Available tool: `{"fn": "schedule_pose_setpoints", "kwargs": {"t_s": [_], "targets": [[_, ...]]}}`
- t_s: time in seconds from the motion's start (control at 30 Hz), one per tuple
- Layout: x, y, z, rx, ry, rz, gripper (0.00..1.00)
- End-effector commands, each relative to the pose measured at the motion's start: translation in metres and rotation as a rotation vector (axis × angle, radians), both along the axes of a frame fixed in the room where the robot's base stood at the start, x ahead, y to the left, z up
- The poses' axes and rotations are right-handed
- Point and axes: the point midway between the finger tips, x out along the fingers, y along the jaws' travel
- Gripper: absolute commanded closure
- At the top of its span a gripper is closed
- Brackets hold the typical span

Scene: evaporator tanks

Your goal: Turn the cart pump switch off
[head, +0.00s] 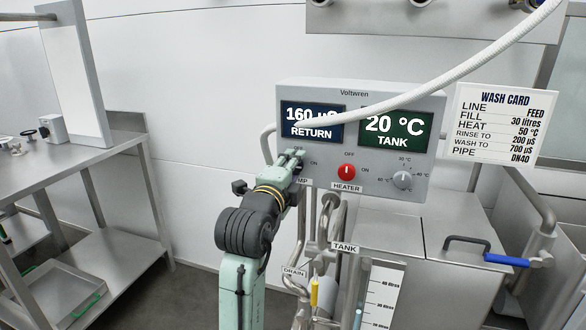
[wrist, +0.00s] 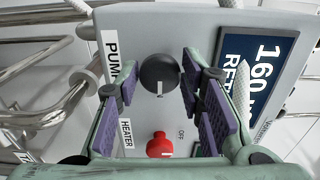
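The pump switch is a round black knob (wrist: 158,70) with a white mark, seen in the wrist view beside the PUMP label (wrist: 111,58). Its mark points down in that view, toward the panel's ON side as the head view shows the lettering. My gripper (wrist: 157,86) is open, one purple-padded finger on each side of the knob. I cannot tell whether the right finger touches it. In the head view my gripper (head: 291,158) is at the left front of the grey control box (head: 400,195) and hides the knob.
The red heater knob (head: 346,172) is close to the right, with a grey temperature dial (head: 402,180) beyond. A white hose (head: 470,55) crosses the display. Pipes (head: 325,215) stand below the box. A steel table (head: 75,160) is at left.

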Motion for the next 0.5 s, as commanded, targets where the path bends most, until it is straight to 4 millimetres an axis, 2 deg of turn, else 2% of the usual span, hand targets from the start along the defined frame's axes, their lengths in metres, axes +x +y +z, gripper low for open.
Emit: {"fn": "schedule_pose_setpoints", "kwargs": {"t_s": [0.07, 0.43, 0.5], "targets": [[-0.0001, 0.0, 0.0, 0.0, 0.0, 0.0, 0.72], [-0.0002, 0.0002, 0.0003, 0.0, -0.001, 0.0, 0.97], [-0.0002, 0.0002, 0.0004, -0.001, -0.001, 0.0, 0.97]]}}
